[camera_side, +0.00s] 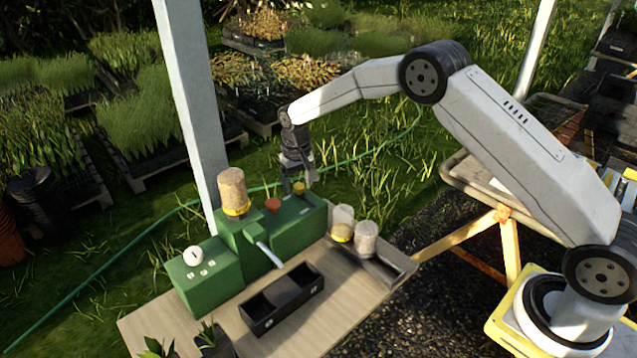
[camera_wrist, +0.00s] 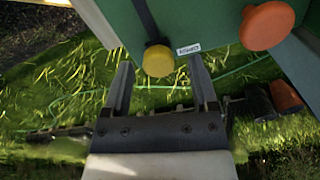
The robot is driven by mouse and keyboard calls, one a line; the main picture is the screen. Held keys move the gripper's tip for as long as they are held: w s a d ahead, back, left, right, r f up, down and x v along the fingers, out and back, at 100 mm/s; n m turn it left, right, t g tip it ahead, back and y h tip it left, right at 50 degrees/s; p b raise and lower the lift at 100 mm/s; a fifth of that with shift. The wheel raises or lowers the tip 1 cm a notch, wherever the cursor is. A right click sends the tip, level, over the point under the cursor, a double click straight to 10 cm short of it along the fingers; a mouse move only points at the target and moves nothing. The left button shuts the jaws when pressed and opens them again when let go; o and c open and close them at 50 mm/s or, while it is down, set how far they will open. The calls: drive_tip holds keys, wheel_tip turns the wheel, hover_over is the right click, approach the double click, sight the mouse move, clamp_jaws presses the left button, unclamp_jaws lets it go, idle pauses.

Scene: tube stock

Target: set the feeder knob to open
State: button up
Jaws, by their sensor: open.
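The green feeder machine (camera_side: 215,280) stands on the table. On its right part are an orange knob (camera_side: 272,204) and a yellow knob (camera_side: 299,187); its left box carries a white dial (camera_side: 193,256). I cannot tell which is the feeder knob. My gripper (camera_side: 299,180) is open and empty, its fingers pointing down on either side of the yellow knob. In the wrist view the yellow knob (camera_wrist: 158,61) lies between the fingertips of my gripper (camera_wrist: 162,66); contact cannot be told. The orange knob (camera_wrist: 268,25) is to the right, and a small label (camera_wrist: 188,49) is unreadable.
A clear hopper of tan grain (camera_side: 233,190) stands up from the machine. A white chute (camera_side: 270,254) leads toward a black two-compartment tray (camera_side: 268,318). Two jars (camera_side: 366,241) stand at the table's right. A white post (camera_side: 190,100) rises behind. Potted plants (camera_side: 210,340) are in front.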

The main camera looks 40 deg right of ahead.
sight(299, 185)
drive_tip(key=shift+r, duration=0.1)
drive_tip(key=shift+r, duration=3.85)
drive_tip(key=shift+s, duration=0.1)
drive_tip(key=shift+s+d+r, duration=0.1)
drive_tip(key=shift+s+r, duration=0.1)
drive_tip(key=shift+s, duration=0.2)
drive_tip(key=s+d+n+t, duration=0.1)
drive_tip(key=s+n+t, duration=0.1)
drive_tip(key=s, duration=2.7)
drive_tip(key=shift+d+f+n+t, duration=0.15)
drive_tip(key=shift+d+n+t, duration=0.15)
drive_tip(key=shift+d, duration=0.1)
